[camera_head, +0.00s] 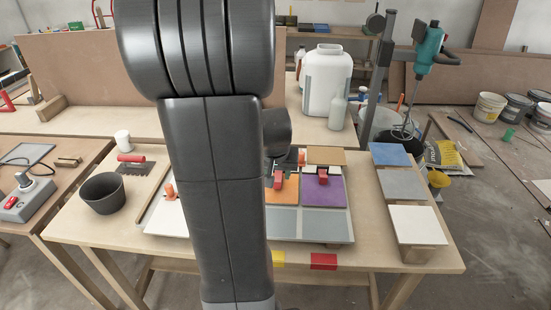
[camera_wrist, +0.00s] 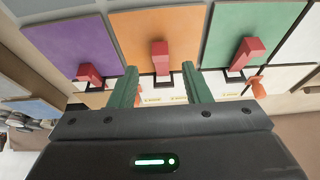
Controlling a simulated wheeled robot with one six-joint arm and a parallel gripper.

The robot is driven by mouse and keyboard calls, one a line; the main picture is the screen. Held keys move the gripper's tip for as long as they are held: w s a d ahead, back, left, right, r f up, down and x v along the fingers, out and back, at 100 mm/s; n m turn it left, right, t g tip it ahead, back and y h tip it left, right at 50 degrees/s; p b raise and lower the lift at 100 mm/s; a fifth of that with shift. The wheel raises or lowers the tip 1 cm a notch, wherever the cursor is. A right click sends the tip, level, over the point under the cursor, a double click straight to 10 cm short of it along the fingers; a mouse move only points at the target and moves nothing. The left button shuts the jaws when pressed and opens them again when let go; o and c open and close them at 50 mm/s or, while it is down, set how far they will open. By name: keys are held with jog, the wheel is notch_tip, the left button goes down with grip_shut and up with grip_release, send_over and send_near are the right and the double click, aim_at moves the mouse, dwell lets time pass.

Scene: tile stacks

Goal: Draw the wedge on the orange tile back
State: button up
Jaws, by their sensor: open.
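The orange tile (camera_head: 287,191) lies on the bench, partly behind my arm in the head view. In the wrist view the orange tile (camera_wrist: 178,27) is at the top middle. A red wedge (camera_wrist: 160,58) sits at its near edge; it also shows in the head view (camera_head: 278,180). My gripper (camera_wrist: 160,78) is open, with green fingers. The wedge's near end shows between the fingertips, with a gap on both sides. I cannot tell the height of the fingers over it. In the head view my gripper is mostly hidden by my arm.
A purple tile (camera_wrist: 75,45) with a red wedge (camera_wrist: 88,73) lies left in the wrist view. A green tile (camera_wrist: 247,22) with another wedge (camera_wrist: 243,54) lies right, near an orange piece (camera_wrist: 257,88). Blue, grey and white tiles stand right in the head view; a dark bucket (camera_head: 103,194) stands left.

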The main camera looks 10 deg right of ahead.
aim_at(277, 183)
jog(key=v, duration=0.8)
jog(key=shift+f, duration=0.1)
jog(key=x, duration=1.3)
jog(key=shift+w+f, duration=0.2)
jog(key=shift+f, duration=0.1)
